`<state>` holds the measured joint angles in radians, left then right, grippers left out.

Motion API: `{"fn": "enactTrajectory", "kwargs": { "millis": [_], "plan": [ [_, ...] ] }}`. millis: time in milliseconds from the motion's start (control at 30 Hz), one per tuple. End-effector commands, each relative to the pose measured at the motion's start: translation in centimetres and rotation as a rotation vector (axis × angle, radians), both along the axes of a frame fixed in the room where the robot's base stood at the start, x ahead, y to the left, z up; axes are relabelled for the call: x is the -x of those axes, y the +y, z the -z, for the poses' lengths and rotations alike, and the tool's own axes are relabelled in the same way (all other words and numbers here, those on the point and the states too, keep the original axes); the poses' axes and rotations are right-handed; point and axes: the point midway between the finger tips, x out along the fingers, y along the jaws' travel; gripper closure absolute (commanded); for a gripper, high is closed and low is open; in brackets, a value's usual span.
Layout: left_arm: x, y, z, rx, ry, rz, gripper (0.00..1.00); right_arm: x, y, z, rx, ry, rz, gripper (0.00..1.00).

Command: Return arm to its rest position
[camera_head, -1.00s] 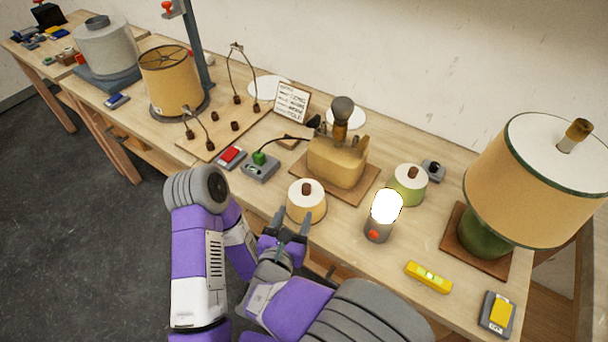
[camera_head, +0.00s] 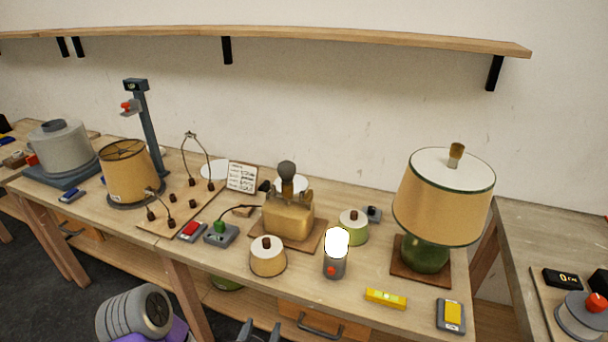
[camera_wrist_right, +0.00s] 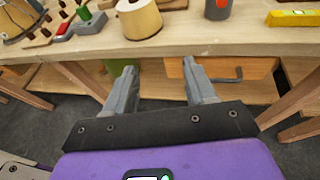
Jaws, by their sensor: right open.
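My right gripper (camera_head: 260,331) shows at the bottom edge of the head view, in front of the table and below its top. In the right wrist view the right gripper (camera_wrist_right: 163,92) is open, with its two grey fingers apart and nothing between them. It points at the table's front edge and is clear of it. A purple and grey part of my arm (camera_head: 135,312) shows at the lower left of the head view. My left gripper is not in view.
A drawer (camera_head: 310,328) sits under the tabletop. A wall shelf (camera_head: 260,36) runs above.

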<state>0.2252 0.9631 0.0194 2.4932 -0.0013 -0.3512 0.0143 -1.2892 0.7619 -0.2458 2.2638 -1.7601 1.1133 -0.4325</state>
Motion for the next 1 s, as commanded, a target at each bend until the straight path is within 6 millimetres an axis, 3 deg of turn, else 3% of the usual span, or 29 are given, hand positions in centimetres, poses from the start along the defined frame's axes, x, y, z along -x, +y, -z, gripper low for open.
{"fn": "enactTrajectory", "kwargs": {
  "millis": [133, 300, 433, 533, 700, 767, 867, 1000],
  "plan": [
    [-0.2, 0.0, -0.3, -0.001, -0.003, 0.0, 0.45, -0.4, -3.7, 3.7, -0.048, 0.147, 0.138, 0.45],
    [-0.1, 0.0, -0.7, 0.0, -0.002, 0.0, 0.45, 0.8, -8.2, 8.7, -0.149, 0.351, 0.347, 0.45],
    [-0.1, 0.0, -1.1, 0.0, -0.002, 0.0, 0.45, 3.6, -12.3, 13.7, -0.299, 0.562, 0.611, 0.45],
    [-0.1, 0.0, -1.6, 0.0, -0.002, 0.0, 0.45, 7.2, -14.7, 17.4, -0.479, 0.734, 0.887, 0.45],
    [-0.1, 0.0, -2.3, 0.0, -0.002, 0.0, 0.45, 12.6, -15.3, 21.2, -0.859, 0.918, 1.406, 0.45],
    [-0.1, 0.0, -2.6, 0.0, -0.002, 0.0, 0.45, 13.7, -15.0, 22.0, -1.009, 0.938, 1.595, 0.45],
    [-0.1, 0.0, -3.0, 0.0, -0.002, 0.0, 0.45, 14.3, -14.4, 22.8, -1.267, 0.909, 1.909, 0.45],
    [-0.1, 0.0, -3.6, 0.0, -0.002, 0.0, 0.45, 13.3, -14.9, 23.8, -1.618, 0.722, 2.316, 0.45]
  ]
}}
